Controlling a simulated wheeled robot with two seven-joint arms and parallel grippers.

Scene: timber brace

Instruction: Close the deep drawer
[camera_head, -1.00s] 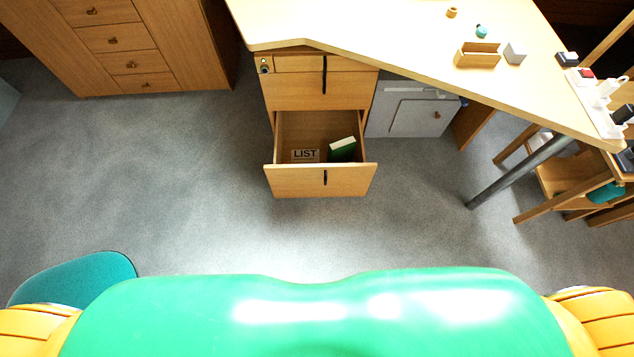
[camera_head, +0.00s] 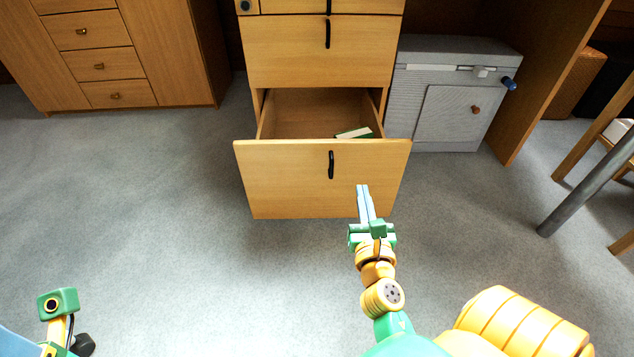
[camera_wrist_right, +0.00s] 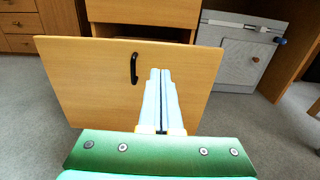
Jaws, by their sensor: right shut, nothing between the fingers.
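The deep drawer (camera_head: 290,190) is the bottom drawer of the wooden pedestal and stands pulled out. A dark vertical handle (camera_head: 331,165) is on its front. A green and white book (camera_head: 354,132) shows inside at the right. My right gripper (camera_head: 362,188) is shut and empty, its fingers pointing at the drawer front, right of the handle. In the right wrist view the drawer front (camera_wrist_right: 90,80) fills much of the picture and the fingertips (camera_wrist_right: 160,72) overlap it. I cannot tell whether they touch it. My left gripper is not clearly seen; a part of my left arm shows bottom left.
A grey cabinet (camera_head: 450,100) stands right of the pedestal. The upper drawer (camera_head: 290,55) above the deep drawer is shut. A metal table leg (camera_head: 585,185) is at the right. A wooden dresser (camera_head: 130,60) is at the back left. The grey floor in front is clear.

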